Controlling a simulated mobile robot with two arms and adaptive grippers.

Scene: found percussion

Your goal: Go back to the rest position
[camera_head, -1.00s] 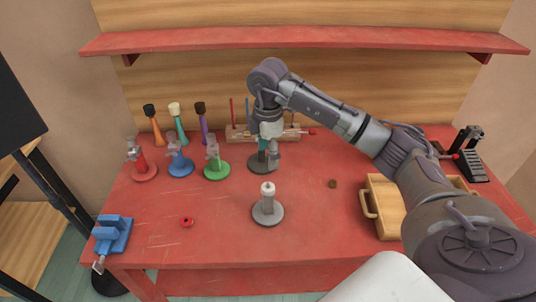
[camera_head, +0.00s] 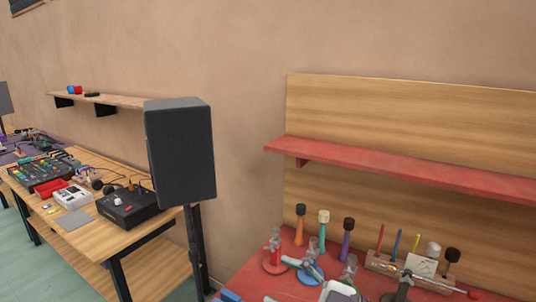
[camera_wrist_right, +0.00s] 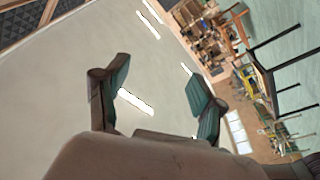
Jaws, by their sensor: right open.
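My right gripper (camera_wrist_right: 158,75) is open in the right wrist view, its two green-padded fingers apart with nothing between them; behind them are the pale ceiling and lamps. My left gripper is in neither view. Most of the red table lies below the head view.
A black speaker (camera_head: 180,152) on a post stands left of the red table. Mallets (camera_head: 324,230) and a wooden stick rack (camera_head: 385,265) stand at the table's back, under a red shelf (camera_head: 400,173). A wooden table with audio gear (camera_head: 128,205) is at the left.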

